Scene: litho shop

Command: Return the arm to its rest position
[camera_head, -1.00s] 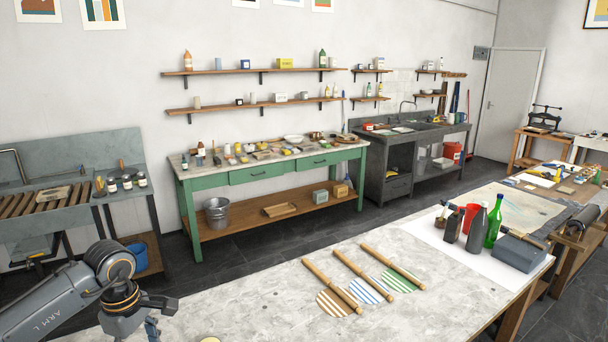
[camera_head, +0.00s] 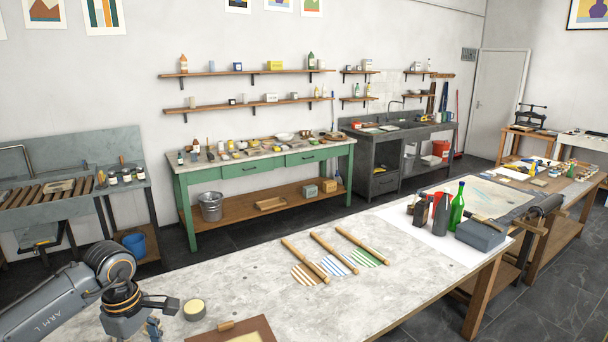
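My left arm comes in from the lower left in the head view, marked "ARM L" on its grey link. My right arm and gripper are not in view.
A brown board (camera_head: 262,331) with a wooden handle lies at the bottom edge. Three wooden rods with striped discs (camera_head: 335,264) lie mid-table. Bottles (camera_head: 457,206) and a grey box (camera_head: 481,235) stand at the right end. The table between the tin and the rods is clear.

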